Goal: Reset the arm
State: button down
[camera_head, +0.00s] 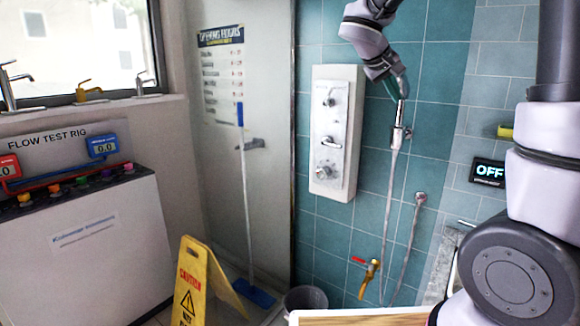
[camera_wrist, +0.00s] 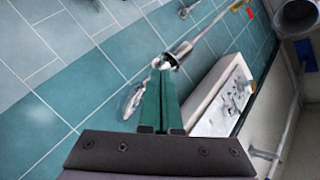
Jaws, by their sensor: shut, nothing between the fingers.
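My gripper (camera_head: 402,88) is at the upper middle of the head view, in front of the teal tiled wall. In the wrist view its two green fingers (camera_wrist: 161,85) are together with nothing between them. A chrome hand shower in its wall holder (camera_head: 398,138) is just below the fingertips in the head view. In the wrist view the chrome fitting (camera_wrist: 180,50) is just beyond the fingertips; I cannot tell whether they touch it. My arm reaches in from the top of the head view.
A white shower panel (camera_head: 336,132) is on the wall left of my gripper. A brass tap (camera_head: 369,275) with a red handle, a grey bin (camera_head: 305,299) and a yellow caution sign (camera_head: 197,288) are lower. An OFF display (camera_head: 488,172) is right.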

jog(key=s+a+m+y, duration=0.1)
jog(key=s+y, duration=0.2)
jog(key=s, duration=0.5)
jog(key=s+a+m+y, duration=0.1)
jog(key=s+m+y, duration=0.1)
jog(key=s, duration=0.6)
jog(key=s+a+m+t+y, duration=0.1)
jog(key=s+y, duration=0.3)
jog(key=s, duration=0.5)
jog(key=shift+a+f+m, duration=0.35)
jog(key=shift+m, duration=0.35)
